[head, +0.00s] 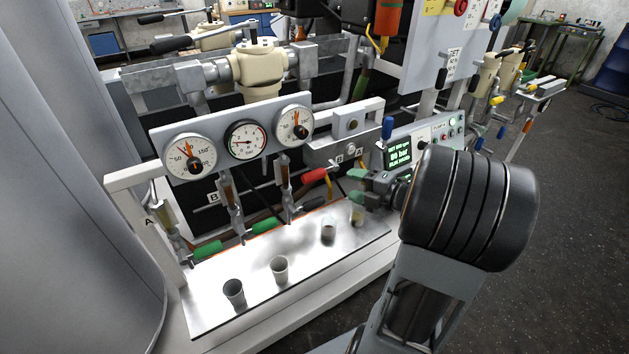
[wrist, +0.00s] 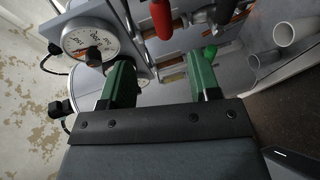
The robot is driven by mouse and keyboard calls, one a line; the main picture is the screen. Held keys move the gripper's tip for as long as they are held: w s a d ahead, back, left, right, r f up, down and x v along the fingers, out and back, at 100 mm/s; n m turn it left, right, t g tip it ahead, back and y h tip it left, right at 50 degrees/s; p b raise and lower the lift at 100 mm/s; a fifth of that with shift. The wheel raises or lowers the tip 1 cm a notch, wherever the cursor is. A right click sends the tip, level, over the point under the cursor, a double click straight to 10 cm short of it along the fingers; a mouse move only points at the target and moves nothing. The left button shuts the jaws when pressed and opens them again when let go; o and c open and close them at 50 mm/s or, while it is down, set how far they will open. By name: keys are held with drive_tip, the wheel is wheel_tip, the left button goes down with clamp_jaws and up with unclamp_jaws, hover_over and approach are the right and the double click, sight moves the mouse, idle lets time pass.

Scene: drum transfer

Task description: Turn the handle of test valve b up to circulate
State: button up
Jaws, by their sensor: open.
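Two spots carry a B label. One B tag (head: 212,197) is beside an upright valve on the front frame, with a green handle (head: 265,227) reaching out to the right. A smaller B mark (head: 338,158) is under a grey block, close to a red handle (head: 314,175). I cannot tell for sure which is test valve b. My gripper (head: 353,184) is open and empty, right of the red handle and apart from it. In the wrist view, my gripper (wrist: 161,60) has its green fingers spread, with a red handle (wrist: 160,18) beyond the gap.
Three dial gauges (head: 247,139) sit on a panel above the valves. Several cups (head: 280,270) stand on a metal tray (head: 218,310) below. A black handle (head: 307,204) and a blue handle (head: 387,127) are near my gripper. A screen (head: 399,154) stands behind it.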

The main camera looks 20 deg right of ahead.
sight(319, 177)
drive_tip(key=shift+y, duration=0.3)
drive_tip(key=x, duration=1.3)
drive_tip(key=shift+a+f, duration=0.25)
drive_tip(key=shift+a, duration=0.05)
